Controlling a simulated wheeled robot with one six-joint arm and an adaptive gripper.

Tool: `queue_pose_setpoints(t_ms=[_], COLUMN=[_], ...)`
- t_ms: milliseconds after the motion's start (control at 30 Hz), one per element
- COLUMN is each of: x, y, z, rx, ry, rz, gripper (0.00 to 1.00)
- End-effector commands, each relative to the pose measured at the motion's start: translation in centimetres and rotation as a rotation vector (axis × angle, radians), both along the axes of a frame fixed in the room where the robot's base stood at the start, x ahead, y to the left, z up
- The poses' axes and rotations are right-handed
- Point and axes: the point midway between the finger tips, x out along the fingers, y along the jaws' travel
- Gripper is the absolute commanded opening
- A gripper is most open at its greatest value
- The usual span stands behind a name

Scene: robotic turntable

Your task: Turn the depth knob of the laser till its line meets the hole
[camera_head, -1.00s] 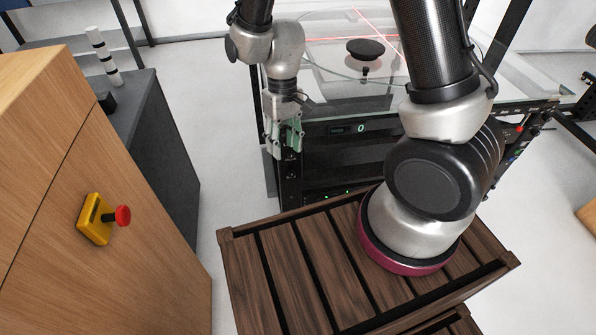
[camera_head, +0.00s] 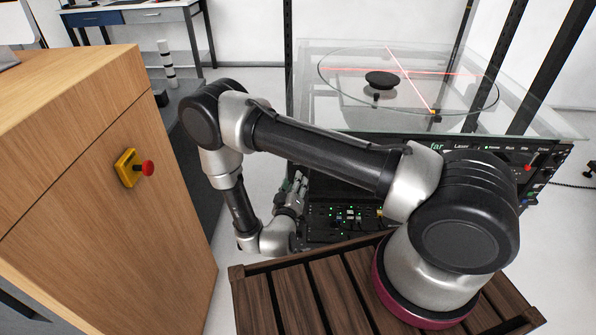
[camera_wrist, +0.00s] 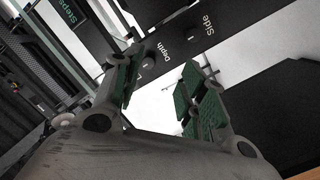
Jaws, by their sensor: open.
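In the wrist view, the dark panel carries the white label "Depth", with a dark knob (camera_wrist: 148,62) bearing a pale mark beside it; the "Side" label is further right. My gripper (camera_wrist: 160,82) is open, its green-padded fingers spread in front of the panel, the left finger overlapping the area near the depth knob. Contact cannot be told. In the head view my gripper (camera_head: 300,185) is low beside the machine's front, and the depth knob cannot be made out. Red laser lines (camera_head: 450,72) cross on the glass turntable (camera_head: 345,95). I cannot make out the hole.
A black disc-like piece (camera_head: 381,80) stands on the glass near the laser crossing. The front panel (camera_head: 480,150) carries labels and small controls. A wooden cabinet (camera_head: 90,210) with a yellow-and-red stop button (camera_head: 135,168) stands left. A slatted wooden crate (camera_head: 290,300) is under my arm's base.

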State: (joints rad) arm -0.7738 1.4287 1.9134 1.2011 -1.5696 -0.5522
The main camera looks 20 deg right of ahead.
Motion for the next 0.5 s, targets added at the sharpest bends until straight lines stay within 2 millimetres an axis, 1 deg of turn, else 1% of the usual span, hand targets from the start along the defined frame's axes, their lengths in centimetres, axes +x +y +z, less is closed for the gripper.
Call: queue_pose_setpoints(t_ms=[33,133,267,500], x=[0.0,0.5,2.0,5.7], y=[0.0,0.0,-0.7,-2.3], z=[0.9,1.9,1.9,1.8], rx=[-0.028,-0.066,-0.072,-0.070], ry=[-0.029,-0.057,-0.051,-0.051], rz=[0.002,0.012,0.010,0.011], gripper=[0.42,0.42,0.42,0.42])
